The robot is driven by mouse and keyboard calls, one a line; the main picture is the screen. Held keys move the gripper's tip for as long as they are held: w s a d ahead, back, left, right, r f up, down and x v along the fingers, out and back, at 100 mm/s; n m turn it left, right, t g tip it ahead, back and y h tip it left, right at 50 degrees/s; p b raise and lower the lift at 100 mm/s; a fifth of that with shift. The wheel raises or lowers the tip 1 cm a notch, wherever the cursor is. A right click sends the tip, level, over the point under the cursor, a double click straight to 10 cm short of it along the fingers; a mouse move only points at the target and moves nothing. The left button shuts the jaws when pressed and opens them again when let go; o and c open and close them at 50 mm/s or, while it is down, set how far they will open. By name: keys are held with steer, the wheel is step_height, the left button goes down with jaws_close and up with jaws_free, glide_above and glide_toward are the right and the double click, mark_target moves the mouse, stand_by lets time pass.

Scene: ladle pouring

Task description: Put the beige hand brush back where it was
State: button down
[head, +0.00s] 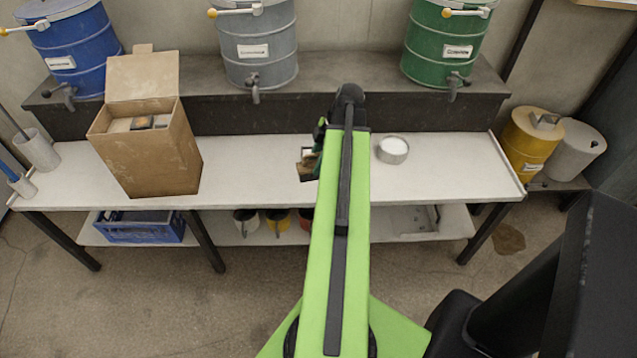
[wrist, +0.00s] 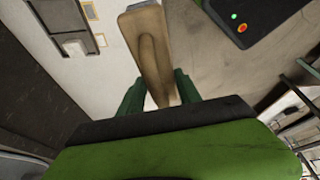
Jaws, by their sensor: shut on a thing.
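The beige hand brush (wrist: 148,45) shows in the wrist view as a long, narrow beige-brown piece. It reaches out from between the green fingers of my gripper (wrist: 158,90), which is shut on it. In the head view my gripper (head: 320,138) is over the white table, mostly hidden behind my green arm. Whether the brush touches the table cannot be told.
The white table (head: 240,160) holds an open cardboard box (head: 155,150) at left and a small metal bowl of white stuff (head: 393,150) right of my arm. Blue, grey (head: 258,45) and green drums stand on the back ledge. The table's right part is clear.

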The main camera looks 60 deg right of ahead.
steer(key=s+d+m, duration=0.2)
steer(key=s+d, duration=0.2)
steer(key=s, duration=0.9)
steer(key=shift+t, duration=0.4)
steer(key=w+f+b, duration=1.2)
steer(key=shift+w+d, duration=0.1)
steer(key=shift+d, duration=0.15)
steer(key=shift+r, duration=0.2)
steer(key=shift+f, duration=0.2)
steer(key=c, duration=0.8)
jaws_free()
steer(key=shift+c, duration=0.2)
steer(key=shift+r, duration=0.1)
